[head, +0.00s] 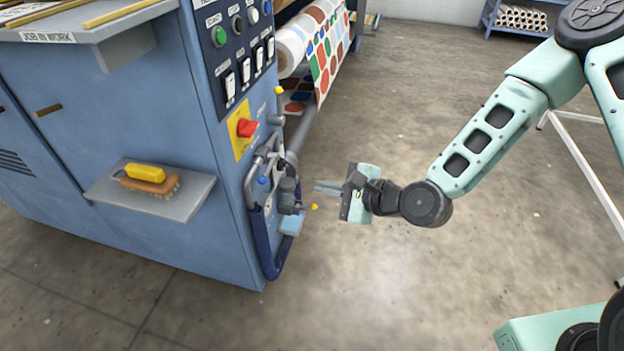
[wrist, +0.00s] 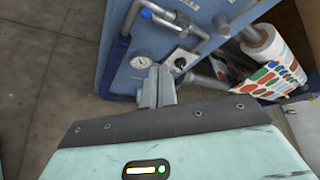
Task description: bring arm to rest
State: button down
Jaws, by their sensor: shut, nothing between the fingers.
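My gripper (head: 328,187) is shut and empty. In the head view it hangs in the air at the middle, to the right of the blue press (head: 225,262), and its fingers point left toward the pipes and valves on the press's end. A gap shows between the fingertips and the press. In the wrist view the shut fingers (wrist: 157,88) stand in front of the press's end panel, where a round gauge (wrist: 140,61) and a blue-handled pipe (wrist: 148,14) show. My arm reaches in from the upper right.
A side shelf (head: 178,205) holds a brush (head: 150,185) and a yellow block (head: 146,172). A red knob (head: 246,127) sits below the switches. Printed fabric (head: 325,55) hangs behind. A rack of rolls (head: 520,18) stands at the back. The floor (head: 380,290) below my gripper is clear.

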jog(key=shift+s+d+r, duration=0.15)
jog(key=shift+s+d, duration=0.15)
jog(key=s+d+r+n+g+h, duration=0.4)
jog(key=s+r+n, duration=0.3)
jog(key=s+n, duration=0.5)
jog(key=s+d+r+n+g+h, duration=0.2)
jog(key=s+r+n+g+h, duration=0.4)
jog(key=s+n, duration=0.55)
notch_tip(320, 180, up, 31)
jog(key=t+p, duration=0.1)
jog(key=p, duration=2.9)
jog(key=shift+d+r+n, duration=0.2)
jog(key=shift+n, duration=0.15)
